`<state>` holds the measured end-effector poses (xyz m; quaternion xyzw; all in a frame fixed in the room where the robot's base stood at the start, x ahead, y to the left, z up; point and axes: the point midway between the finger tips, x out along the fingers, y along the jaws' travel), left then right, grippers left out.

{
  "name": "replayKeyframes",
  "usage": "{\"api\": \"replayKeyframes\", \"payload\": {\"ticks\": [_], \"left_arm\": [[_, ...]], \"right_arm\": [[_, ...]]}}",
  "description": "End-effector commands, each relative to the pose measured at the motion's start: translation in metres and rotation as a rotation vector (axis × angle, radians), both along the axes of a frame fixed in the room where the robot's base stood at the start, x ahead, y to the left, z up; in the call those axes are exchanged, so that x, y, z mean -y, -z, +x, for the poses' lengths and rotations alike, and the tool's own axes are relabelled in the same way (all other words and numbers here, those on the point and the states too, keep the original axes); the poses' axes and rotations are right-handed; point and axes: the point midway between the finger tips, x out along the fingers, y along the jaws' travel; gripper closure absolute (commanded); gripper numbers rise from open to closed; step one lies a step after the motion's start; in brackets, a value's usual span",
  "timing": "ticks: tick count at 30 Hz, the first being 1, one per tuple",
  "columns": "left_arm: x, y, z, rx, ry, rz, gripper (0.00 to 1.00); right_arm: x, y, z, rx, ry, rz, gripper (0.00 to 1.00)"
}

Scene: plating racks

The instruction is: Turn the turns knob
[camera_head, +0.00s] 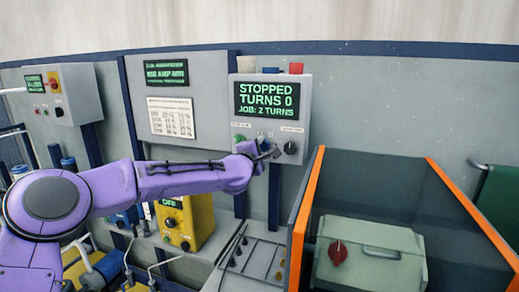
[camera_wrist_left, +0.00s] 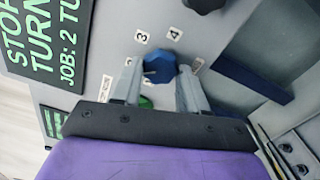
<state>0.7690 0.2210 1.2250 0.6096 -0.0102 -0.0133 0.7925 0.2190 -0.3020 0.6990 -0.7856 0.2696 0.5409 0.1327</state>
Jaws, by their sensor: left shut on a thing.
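The turns knob is a blue faceted knob (camera_wrist_left: 160,65) on the front of a grey control box (camera_head: 301,112), with the numerals 3 and 4 printed beside it. My left gripper (camera_head: 267,152) reaches the box from the left. In the left wrist view its two fingers (camera_wrist_left: 159,72) stand on either side of the blue knob, shut on it. In the head view the gripper mostly hides this knob. The box's screen (camera_head: 267,100) reads "STOPPED TURNS 0 JOB: 2 TURNS". My right gripper is not in view.
A black knob (camera_head: 290,147) sits right of the blue one, and a green button (camera_head: 240,138) to its left. Below stand a yellow unit (camera_head: 199,220) and an orange-edged bin (camera_head: 308,200). Another control box (camera_head: 80,92) hangs at the left.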

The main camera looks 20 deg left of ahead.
Motion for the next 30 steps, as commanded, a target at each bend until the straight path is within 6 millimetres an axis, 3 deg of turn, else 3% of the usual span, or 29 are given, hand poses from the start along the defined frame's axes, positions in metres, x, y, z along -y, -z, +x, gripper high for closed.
{"api": "replayKeyframes", "payload": {"ticks": [4, 5, 6, 7, 17, 20, 30], "left_arm": [[0.001, 0.003, 0.000, -0.006, 0.003, 0.000, 0.88], [0.001, 0.003, 0.000, -0.006, 0.003, 0.000, 0.51], [0.001, 0.003, 0.000, -0.005, 0.002, 0.000, 0.38], [0.001, 0.003, 0.000, -0.005, 0.002, 0.000, 0.32], [0.000, 0.002, -0.004, -0.002, 0.001, -0.002, 0.32], [0.000, 0.003, -0.018, 0.001, 0.003, -0.002, 0.32], [-0.003, 0.003, -0.093, -0.001, 0.002, -0.003, 0.32]], "right_arm": [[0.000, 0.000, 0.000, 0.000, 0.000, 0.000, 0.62], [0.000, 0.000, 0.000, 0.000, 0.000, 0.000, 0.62], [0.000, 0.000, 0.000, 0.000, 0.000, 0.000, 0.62], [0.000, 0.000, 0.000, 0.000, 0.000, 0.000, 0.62], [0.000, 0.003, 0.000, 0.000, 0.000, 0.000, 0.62], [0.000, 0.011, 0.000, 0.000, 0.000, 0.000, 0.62], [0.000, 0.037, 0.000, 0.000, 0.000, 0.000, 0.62]]}}
